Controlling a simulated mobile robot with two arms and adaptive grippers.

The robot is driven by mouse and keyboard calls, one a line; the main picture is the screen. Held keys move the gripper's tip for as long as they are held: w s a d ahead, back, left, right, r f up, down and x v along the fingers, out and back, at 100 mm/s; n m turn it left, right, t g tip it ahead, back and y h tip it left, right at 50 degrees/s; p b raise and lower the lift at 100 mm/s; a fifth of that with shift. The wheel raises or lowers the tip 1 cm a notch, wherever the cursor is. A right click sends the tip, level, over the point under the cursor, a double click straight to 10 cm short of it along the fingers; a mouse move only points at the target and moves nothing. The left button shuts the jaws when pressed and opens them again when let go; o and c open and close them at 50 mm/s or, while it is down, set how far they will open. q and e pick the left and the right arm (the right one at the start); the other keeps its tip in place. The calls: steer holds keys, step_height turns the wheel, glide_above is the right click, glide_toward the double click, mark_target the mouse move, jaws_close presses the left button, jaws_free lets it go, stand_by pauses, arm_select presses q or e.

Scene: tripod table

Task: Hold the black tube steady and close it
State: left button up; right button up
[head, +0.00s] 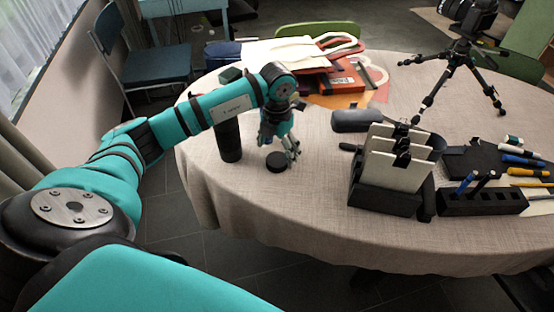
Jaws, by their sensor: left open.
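The black tube (229,142) stands upright near the table's left edge, its upper part hidden behind my left arm. A short, round black piece that looks like its lid (276,162) lies flat on the cloth to the right of the tube, apart from it. My left gripper (291,154) is open, pointing down right beside the lid. I cannot tell whether its fingers touch the lid. My right gripper is not in view.
The round table (310,205) has a beige cloth. A black holder with upright white cards (390,165) stands right of the gripper, with a pen block (482,203) beside it. Bags and a red book (345,82) lie behind. A tripod (458,65) stands at back right. The cloth in front is clear.

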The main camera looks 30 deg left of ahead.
mark_target(277, 159)
arm_select(q)
steer(key=shift+f, duration=0.1)
steer(key=f, duration=0.3)
steer(key=w+f, duration=0.1)
steer(key=f, duration=0.1)
steer(key=shift+a+p, duration=0.35)
steer(key=shift+p, duration=0.05)
steer(key=c, duration=1.1)
